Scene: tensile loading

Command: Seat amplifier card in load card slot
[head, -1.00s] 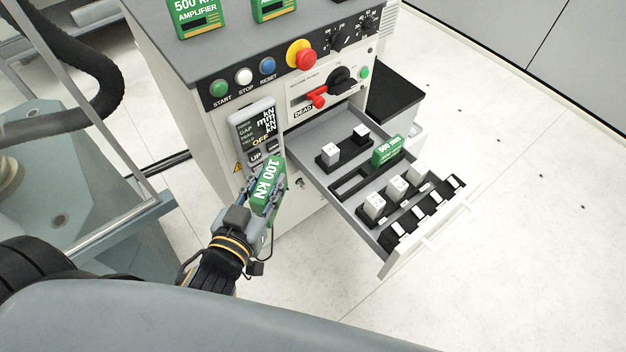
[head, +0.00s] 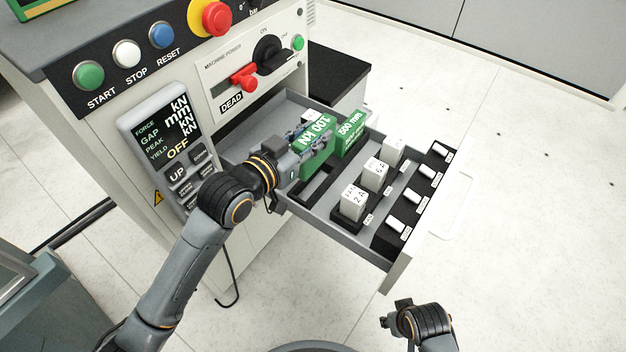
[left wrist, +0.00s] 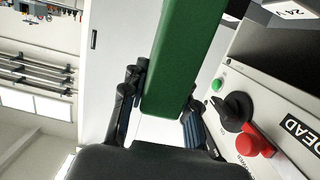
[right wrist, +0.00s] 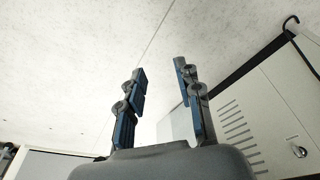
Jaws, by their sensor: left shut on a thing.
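The green amplifier card marked 100 kN (head: 316,146) is held over the card holder in the open drawer; it also shows in the left wrist view (left wrist: 184,60). My left gripper (head: 300,152) is shut on it, with the fingers on either side of the card in the left wrist view (left wrist: 160,115). The black card holder with the load slot (head: 314,189) is partly hidden by the card and gripper. I cannot tell whether the card's lower edge touches the slot. My right gripper (right wrist: 160,85) is open and empty, low and away from the drawer.
A green 500 mm card (head: 351,131) stands close beside the held card. White blocks (head: 353,203) and a row of black holders (head: 390,235) fill the drawer's front. The cabinet panel with a red switch (head: 243,78) rises behind. Floor to the right is clear.

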